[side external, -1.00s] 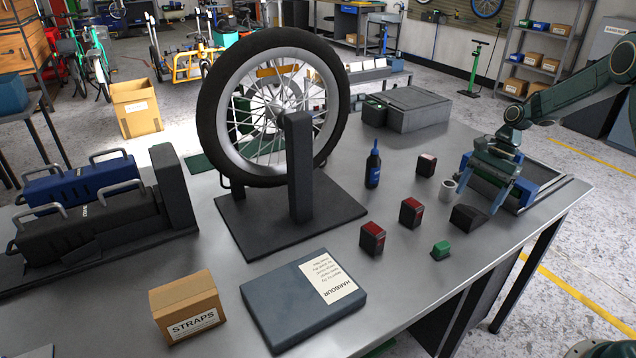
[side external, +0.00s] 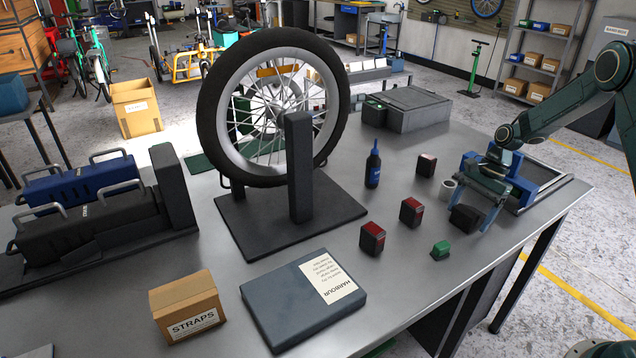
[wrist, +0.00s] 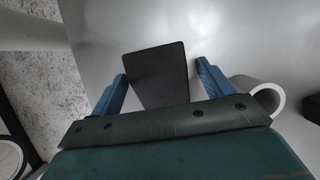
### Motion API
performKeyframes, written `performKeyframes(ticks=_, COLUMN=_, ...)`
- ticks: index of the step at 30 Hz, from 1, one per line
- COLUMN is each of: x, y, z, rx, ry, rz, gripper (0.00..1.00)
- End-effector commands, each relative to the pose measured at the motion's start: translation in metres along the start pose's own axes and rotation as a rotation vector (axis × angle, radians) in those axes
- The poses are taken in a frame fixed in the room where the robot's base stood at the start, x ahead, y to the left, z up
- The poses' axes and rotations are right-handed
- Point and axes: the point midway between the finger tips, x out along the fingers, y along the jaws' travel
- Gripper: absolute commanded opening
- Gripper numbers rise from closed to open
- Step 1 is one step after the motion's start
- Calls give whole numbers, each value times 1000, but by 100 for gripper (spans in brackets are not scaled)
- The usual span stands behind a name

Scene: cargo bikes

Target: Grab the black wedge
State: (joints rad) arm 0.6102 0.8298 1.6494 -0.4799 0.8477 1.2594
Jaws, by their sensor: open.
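The black wedge (side external: 466,218) sits on the metal table near its right front edge. In the wrist view the wedge (wrist: 157,72) shows as a dark tapered block between and ahead of the two blue fingers. My gripper (side external: 471,214) is open, its fingers pointing down on either side of the wedge in the side view. In the wrist view the gripper (wrist: 163,83) shows gaps between both fingers and the wedge. The wedge's near end is hidden by the gripper body in the wrist view.
A white roll (side external: 447,187) stands close to the left of my gripper and beside the right finger in the wrist view (wrist: 268,97). A blue-framed item (side external: 520,185) lies behind.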

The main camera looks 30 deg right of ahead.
Motion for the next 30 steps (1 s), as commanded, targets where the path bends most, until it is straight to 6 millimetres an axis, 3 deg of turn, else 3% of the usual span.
performKeyframes(ticks=2, x=0, y=0, z=0, rx=0, ry=0, rz=0, gripper=80)
performKeyframes(ticks=10, x=0, y=0, z=0, rx=0, ry=0, rz=0, gripper=27)
performKeyframes(ticks=23, x=-5, y=0, z=2, rx=-1, ry=0, rz=-1, gripper=26)
performKeyframes(ticks=30, x=-27, y=-1, z=10, rx=-2, ry=2, rz=-3, gripper=26)
